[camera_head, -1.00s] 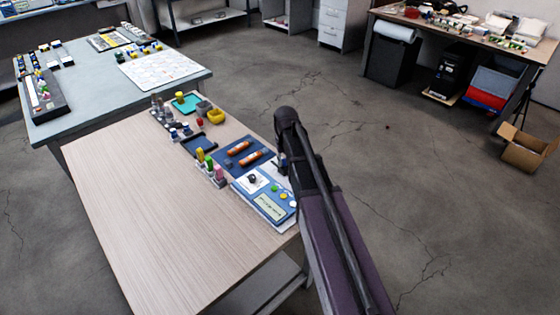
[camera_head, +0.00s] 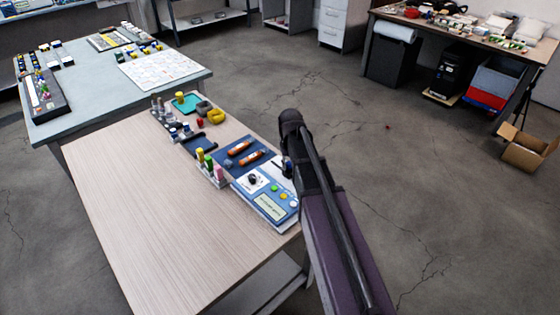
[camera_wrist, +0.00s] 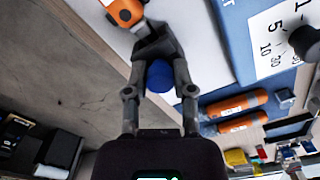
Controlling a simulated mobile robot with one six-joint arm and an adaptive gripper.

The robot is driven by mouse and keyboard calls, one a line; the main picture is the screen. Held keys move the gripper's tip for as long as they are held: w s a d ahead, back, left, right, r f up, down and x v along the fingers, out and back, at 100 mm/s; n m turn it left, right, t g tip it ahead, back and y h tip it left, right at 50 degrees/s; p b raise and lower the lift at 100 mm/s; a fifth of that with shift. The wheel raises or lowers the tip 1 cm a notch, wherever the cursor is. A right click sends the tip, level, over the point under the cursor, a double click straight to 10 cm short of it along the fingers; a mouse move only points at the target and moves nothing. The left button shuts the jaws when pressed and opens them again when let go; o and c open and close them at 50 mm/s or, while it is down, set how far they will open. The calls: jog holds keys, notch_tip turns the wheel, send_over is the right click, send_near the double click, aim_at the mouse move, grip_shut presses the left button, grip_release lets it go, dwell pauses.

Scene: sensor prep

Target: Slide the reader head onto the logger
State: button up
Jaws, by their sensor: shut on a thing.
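My gripper (camera_wrist: 156,62) is shut on the reader head, whose blue round part (camera_wrist: 160,76) shows between the fingers. In the head view a small blue piece (camera_head: 288,166) shows beside the gripper, over the right edge of the blue device. An orange piece with dark ends (camera_wrist: 124,12), seemingly a logger, lies just beyond the fingertips in the wrist view. I cannot tell whether the reader head touches it. Two more orange pieces (camera_head: 239,148) (camera_head: 251,158) lie on the blue mat (camera_head: 229,163); the wrist view shows them too (camera_wrist: 236,105). My arm hides part of the area.
A blue-and-white device (camera_head: 268,207) with a dark knob, coloured buttons and a screen stands close to the gripper. Coloured upright pieces (camera_head: 209,164) stand in a rack left of it. The table's left half (camera_head: 150,215) is clear.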

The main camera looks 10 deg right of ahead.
jog(key=shift+s+d, duration=0.45)
jog(key=shift+s, duration=0.3)
dwell(0.6)
jog(key=o, duration=0.8)
jog(key=shift+r+p, duration=3.5)
jog(key=shift+p, duration=0.05)
jog(key=s+a+r+p, duration=0.1)
jog(key=s+r+p, duration=0.1)
jog(key=s, duration=0.5)
jog(key=s+a+r+p, duration=0.1)
jog(key=s+a+r, duration=0.1)
jog(key=s, duration=0.6)
jog(key=shift+a+p, duration=0.15)
jog(key=shift+p, duration=0.25)
jog(key=shift+s, duration=0.1)
